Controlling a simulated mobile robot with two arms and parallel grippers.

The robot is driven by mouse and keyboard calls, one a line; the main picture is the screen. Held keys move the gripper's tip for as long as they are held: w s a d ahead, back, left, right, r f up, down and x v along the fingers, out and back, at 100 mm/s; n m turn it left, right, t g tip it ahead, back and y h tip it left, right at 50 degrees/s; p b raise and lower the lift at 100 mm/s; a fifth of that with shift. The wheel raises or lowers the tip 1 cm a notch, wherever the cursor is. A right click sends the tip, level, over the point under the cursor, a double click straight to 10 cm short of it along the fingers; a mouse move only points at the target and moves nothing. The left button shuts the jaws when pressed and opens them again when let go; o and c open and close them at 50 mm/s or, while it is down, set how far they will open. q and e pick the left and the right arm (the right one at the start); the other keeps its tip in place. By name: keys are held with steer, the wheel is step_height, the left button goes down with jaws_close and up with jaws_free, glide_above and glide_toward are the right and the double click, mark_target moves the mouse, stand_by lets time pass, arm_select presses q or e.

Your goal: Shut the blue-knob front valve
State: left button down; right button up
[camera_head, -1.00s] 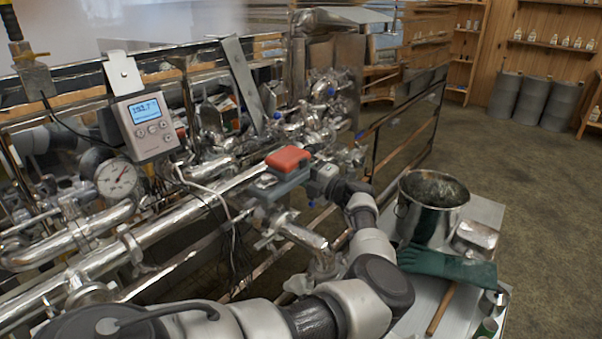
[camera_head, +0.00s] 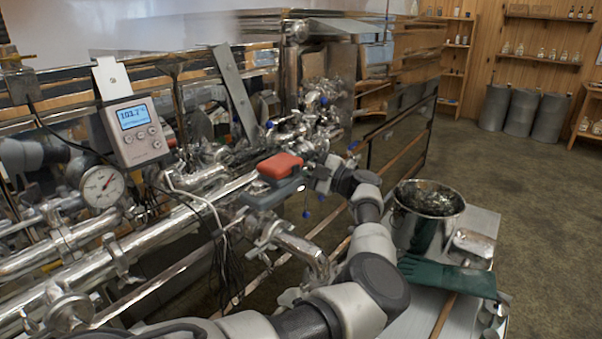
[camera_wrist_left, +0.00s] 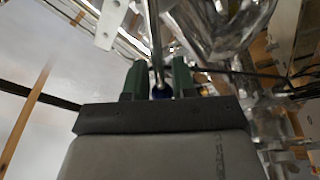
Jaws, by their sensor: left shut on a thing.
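In the left wrist view, a small blue knob (camera_wrist_left: 161,92) on a thin metal rod sits between the two green fingers of my left gripper (camera_wrist_left: 160,80). The gripper is shut on it. In the head view, my left gripper (camera_head: 246,199) reaches leftward, under its red-topped housing, to the shiny pipework at the front of the evaporator. The knob in its fingers is hidden or too small to tell there. Other blue knobs show on the pipes behind (camera_head: 270,124) and below the gripper (camera_head: 306,213). My right gripper is not in view.
A thermometer box (camera_head: 139,128) and a round dial gauge (camera_head: 102,187) stand among the pipes at left. Cables hang below the gripper. A steel bucket (camera_head: 412,232) and a green glove (camera_head: 450,275) are on a table at right. Open floor lies behind it.

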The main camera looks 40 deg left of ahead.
arm_select(q)
steer(key=shift+a+r, duration=0.15)
steer(key=shift+r, duration=0.2)
steer(key=c, duration=1.3)
jaws_free()
steer(key=shift+o, duration=1.2)
steer(key=shift+a, duration=0.1)
steer(key=shift+o, duration=0.6)
steer(key=shift+s+a, duration=0.15)
steer(key=b+v, duration=0.4)
steer(key=v, duration=0.7)
steer(key=shift+b, duration=0.3)
